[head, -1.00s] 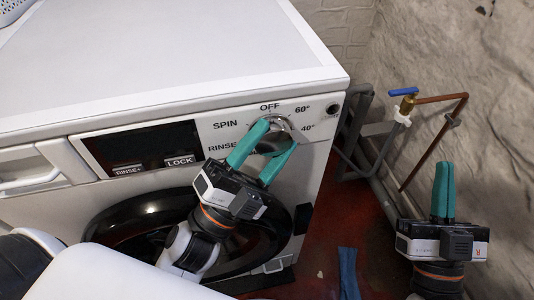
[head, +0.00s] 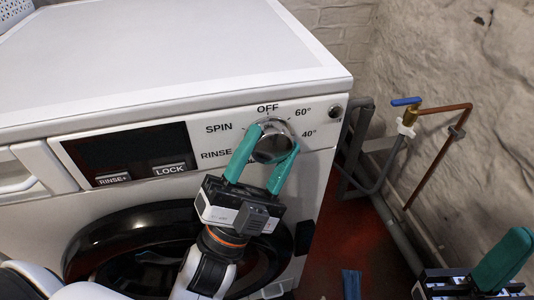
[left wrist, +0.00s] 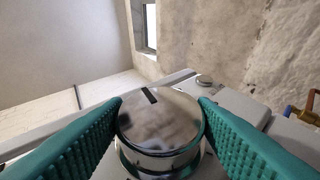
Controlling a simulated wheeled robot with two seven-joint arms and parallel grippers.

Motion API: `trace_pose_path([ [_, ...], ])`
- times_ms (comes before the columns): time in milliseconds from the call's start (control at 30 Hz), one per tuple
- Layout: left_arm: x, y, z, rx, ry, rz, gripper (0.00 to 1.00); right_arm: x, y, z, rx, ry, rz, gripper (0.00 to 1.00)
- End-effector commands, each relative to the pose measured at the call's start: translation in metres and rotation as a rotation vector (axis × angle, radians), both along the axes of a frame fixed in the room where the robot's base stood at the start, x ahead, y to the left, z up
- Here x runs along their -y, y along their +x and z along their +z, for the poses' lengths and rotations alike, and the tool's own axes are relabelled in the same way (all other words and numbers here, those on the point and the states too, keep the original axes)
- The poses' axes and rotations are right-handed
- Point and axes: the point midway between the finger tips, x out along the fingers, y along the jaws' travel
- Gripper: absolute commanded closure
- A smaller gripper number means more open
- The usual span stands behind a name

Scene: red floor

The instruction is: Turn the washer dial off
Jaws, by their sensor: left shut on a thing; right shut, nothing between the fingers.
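The washer dial (head: 269,147) is a round chrome knob on the front panel of the white washer (head: 230,131), with OFF printed above it. My left gripper (head: 274,141) is shut on the dial, with one teal finger on each side of it. The left wrist view shows the dial (left wrist: 160,128) between the two fingers, with a dark mark near its top edge, slightly left of centre. In the head view I cannot tell which label the mark faces. My right gripper (head: 519,240) is shut and empty at the lower right, away from the washer.
Labels SPIN, RINSE, 60° and 40° surround the dial. A dark display panel (head: 125,152) is to its left and the round door (head: 130,238) below. To the right, a copper pipe (head: 440,150) with a blue-handled valve (head: 406,102) runs along the rough wall.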

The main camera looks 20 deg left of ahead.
Motion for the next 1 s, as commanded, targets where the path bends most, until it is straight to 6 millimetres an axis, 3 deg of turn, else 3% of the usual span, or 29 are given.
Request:
trace_pose_path([
  [367, 0.0, 0.0, 0.0, 0.0, -0.002, 0.0, 0.71, 0.0, 0.0, 0.0, 0.002, 0.001, 0.001, 1.0],
  [400, 0.0, 0.0, 0.0, 0.0, -0.002, 0.0, 0.44, 0.0, 0.0, 0.0, 0.002, 0.001, 0.001, 1.0],
  [500, 0.0, 0.0, 0.0, 0.0, -0.002, 0.0, 0.27, 0.0, 0.0, 0.0, 0.002, 0.001, 0.001, 1.0],
  [833, -0.001, -0.001, -0.002, -0.001, -0.001, 0.0, 0.27, 0.0, 0.0, -0.001, 0.001, 0.001, 0.001, 1.0],
  [1000, -0.005, -0.012, -0.018, -0.007, -0.003, 0.0, 0.27, 0.0, 0.0, -0.007, 0.002, 0.001, 0.001, 1.0],
])
